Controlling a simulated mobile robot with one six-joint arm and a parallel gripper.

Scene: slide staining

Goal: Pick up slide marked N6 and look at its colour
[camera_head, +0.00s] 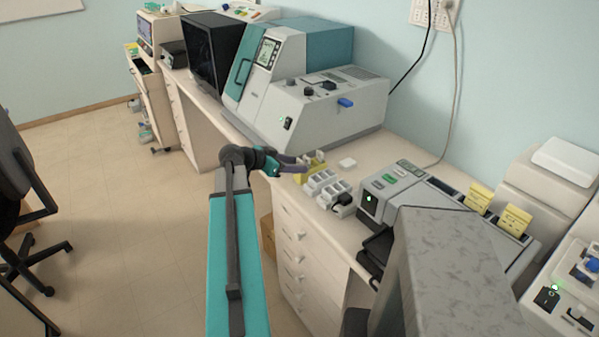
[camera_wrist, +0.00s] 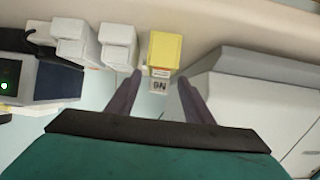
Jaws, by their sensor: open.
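The slide marked N6 (camera_wrist: 159,86) shows in the wrist view as a pale label, its text upside down, at the near end of a yellow holder (camera_wrist: 163,50). My gripper (camera_wrist: 160,77) is open, with one dark finger on each side of the slide's label. Gaps show between the label and both fingers. In the head view my gripper (camera_head: 301,163) is at the yellow holder (camera_head: 317,159) on the bench. The slide cannot be made out in the head view, and its colour cannot be told from either view.
White blocks (camera_head: 327,184) stand beside the yellow holder; two (camera_wrist: 117,43) show left of it in the wrist view. A large grey machine (camera_head: 315,110) stands behind. A grey device (camera_head: 400,192) with more yellow holders (camera_head: 480,196) is to the right. A small white piece (camera_head: 348,162) lies on the bench.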

